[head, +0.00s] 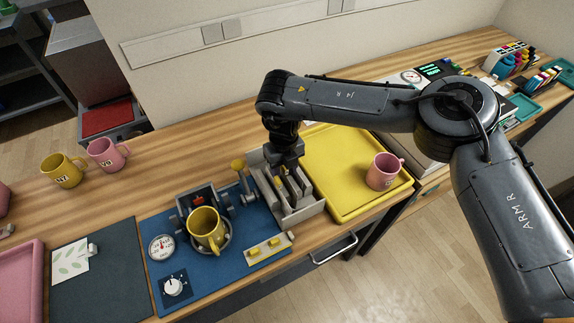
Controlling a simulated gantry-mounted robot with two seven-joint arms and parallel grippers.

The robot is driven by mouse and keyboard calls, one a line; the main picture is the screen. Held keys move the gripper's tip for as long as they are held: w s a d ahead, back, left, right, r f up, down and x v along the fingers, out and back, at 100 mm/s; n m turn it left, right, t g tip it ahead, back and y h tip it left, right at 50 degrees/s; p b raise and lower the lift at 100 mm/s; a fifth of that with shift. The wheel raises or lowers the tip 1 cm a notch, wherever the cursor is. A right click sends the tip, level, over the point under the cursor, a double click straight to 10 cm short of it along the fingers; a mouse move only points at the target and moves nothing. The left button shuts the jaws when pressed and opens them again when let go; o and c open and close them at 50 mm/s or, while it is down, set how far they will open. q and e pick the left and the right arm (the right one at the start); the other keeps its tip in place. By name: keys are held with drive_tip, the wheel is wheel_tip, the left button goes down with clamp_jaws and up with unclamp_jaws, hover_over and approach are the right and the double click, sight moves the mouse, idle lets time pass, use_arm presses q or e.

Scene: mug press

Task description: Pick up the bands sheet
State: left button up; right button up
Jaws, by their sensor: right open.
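My right gripper (289,185) points down into a grey metal rack (307,207) between the blue press mat and the yellow tray. It is open, with its fingers inside or just over the rack. I cannot make out the bands sheet; the gripper and the rack walls hide much of what the rack holds. A white sheet with green leaf prints (72,262) lies on the dark mat at the left. My left gripper is not in view.
The mug press holds a yellow mug (206,228) on a blue mat (215,267). A lever with a yellow knob (238,165) stands close left of the gripper. A pink mug (383,172) stands on the yellow tray (335,160). More mugs stand at the left.

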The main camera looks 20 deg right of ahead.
drive_tip(key=shift+f, duration=0.1)
clamp_jaws()
idle(0.5)
